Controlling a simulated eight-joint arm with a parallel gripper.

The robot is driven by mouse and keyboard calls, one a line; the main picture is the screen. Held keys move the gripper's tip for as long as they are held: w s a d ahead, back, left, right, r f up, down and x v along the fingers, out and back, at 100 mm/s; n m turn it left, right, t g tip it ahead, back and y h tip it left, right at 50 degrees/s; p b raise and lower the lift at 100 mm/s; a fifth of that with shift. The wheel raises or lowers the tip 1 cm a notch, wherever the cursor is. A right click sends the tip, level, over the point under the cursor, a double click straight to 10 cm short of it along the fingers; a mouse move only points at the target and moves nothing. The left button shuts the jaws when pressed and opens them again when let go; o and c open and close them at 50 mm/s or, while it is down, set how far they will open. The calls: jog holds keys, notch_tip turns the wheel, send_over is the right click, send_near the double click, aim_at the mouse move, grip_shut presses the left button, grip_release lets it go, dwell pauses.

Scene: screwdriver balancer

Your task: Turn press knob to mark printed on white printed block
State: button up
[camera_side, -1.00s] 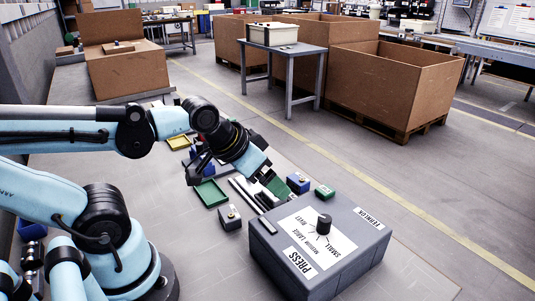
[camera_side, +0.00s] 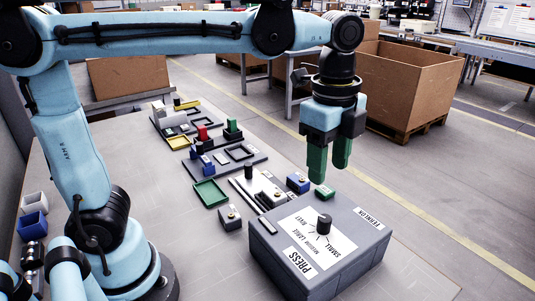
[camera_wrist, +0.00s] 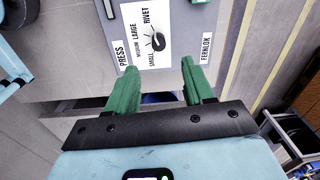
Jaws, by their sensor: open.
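The black press knob (camera_side: 324,224) stands on the white dial label (camera_side: 309,247) on top of the grey press box (camera_side: 345,262). The label reads SMALL, MEDIUM, LARGE and RIVET. In the wrist view the knob (camera_wrist: 158,41) shows beyond my fingertips; I cannot tell surely which word it points to. My gripper (camera_side: 328,173) points down with its green fingers apart and empty, above and behind the box, not touching the knob. It also shows in the wrist view (camera_wrist: 160,68). A whitish block (camera_side: 160,114) stands at the far end of the table; no print on it is readable.
A white plate (camera_side: 262,192) with a black peg and a green tray (camera_side: 210,193) are farther left. The table front left of the box is clear.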

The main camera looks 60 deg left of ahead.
aim_at(325, 218)
jog(key=shift+m, duration=0.6)
jog(key=f, duration=0.8)
jog(key=d+f, duration=0.1)
jog(key=f, duration=0.2)
jog(key=shift+w+f, duration=0.1)
jog(key=shift+f, duration=0.3)
grip_shut()
